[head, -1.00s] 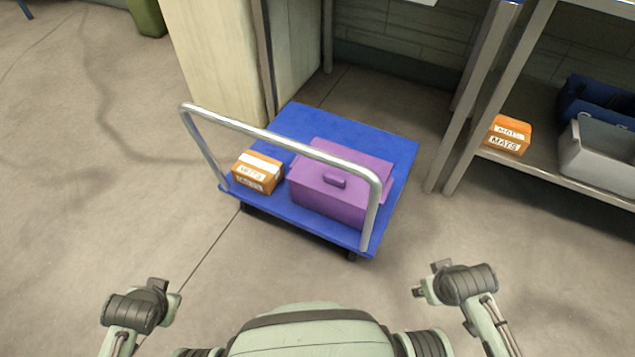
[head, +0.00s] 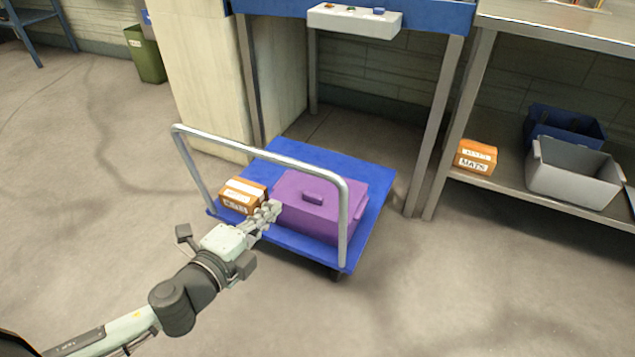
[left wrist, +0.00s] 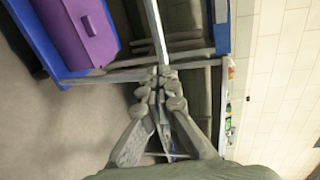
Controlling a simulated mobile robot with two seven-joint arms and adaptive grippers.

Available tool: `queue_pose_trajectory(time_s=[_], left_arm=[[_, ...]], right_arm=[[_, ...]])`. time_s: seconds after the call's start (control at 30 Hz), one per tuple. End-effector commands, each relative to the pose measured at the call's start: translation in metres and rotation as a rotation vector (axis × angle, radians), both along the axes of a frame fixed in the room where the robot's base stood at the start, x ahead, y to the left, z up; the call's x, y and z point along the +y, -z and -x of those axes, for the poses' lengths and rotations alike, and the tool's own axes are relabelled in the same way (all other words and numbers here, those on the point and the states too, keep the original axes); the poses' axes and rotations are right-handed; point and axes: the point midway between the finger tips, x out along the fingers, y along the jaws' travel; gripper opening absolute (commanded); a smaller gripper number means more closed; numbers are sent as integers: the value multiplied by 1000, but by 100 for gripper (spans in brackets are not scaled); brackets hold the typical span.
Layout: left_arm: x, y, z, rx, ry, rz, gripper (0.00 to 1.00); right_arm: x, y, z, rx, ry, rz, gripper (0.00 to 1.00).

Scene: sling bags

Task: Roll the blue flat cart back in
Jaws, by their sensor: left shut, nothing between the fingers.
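The blue flat cart (head: 352,166) stands on the floor, partly in the opening under a blue-edged table. Its silver push handle (head: 262,156) rises at the near end. A purple lidded box (head: 325,205) and an orange labelled carton (head: 240,196) ride on it. My left gripper (head: 272,210) is shut and empty, in front of the cart's near side and below the handle bar in the picture. In the left wrist view, the shut fingers (left wrist: 160,75) overlap the handle bar; I cannot tell whether they touch. My right gripper is out of view.
The blue-edged table (head: 440,15) has steel legs either side of the opening. A pale pillar (head: 205,75) stands left of it. A steel shelf at right holds an orange carton (head: 478,157) and a grey bin (head: 575,175). Floor at left is clear.

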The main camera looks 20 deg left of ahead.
Motion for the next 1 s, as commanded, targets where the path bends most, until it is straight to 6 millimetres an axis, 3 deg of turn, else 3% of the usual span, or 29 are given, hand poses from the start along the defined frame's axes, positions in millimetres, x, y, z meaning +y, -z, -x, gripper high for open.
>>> queue_pose_trajectory(time_s=[0.6,0.8,1.0], left_arm=[[-7,20,-108,-2,-5,2,0],[-8,24,-128,0,-6,2,0],[-9,26,-132,2,-5,2,0]], right_arm=[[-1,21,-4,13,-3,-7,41],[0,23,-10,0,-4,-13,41],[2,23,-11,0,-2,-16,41]])
